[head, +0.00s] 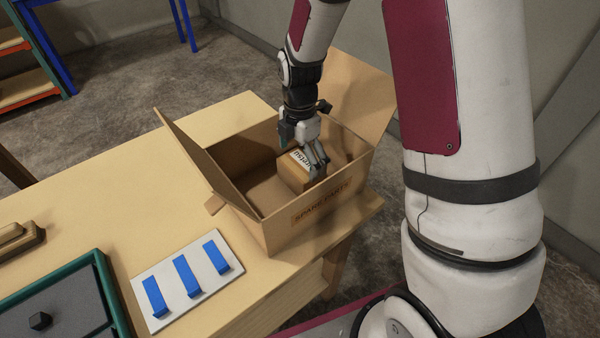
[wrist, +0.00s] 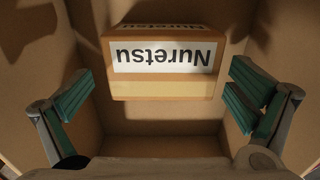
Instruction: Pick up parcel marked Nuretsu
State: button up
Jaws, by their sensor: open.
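The parcel (wrist: 163,88) is a small brown box with a white label reading "Nuretsu", upside down in the wrist view. In the head view the parcel (head: 292,174) sits inside the open cardboard box (head: 262,226) marked "SPARE PARTS". My gripper (head: 318,172) reaches down into this box at the parcel, partly covering its label. In the wrist view my gripper (wrist: 160,103) is open, with one green-padded finger to the left of the parcel and one to the right. Gaps show between both fingers and the parcel in that view. The parcel's underside is hidden.
The box's flaps stand open, one (head: 187,150) on the left and one (head: 362,95) at the back right. On the wooden table (head: 120,215) are a white panel (head: 160,314) with blue strips and a green-rimmed grey unit (head: 60,305). Box walls surround my gripper closely.

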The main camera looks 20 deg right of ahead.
jog(key=shift+s+f, duration=0.1)
jog(key=shift+f, duration=2.8)
jog(key=c, duration=1.2)
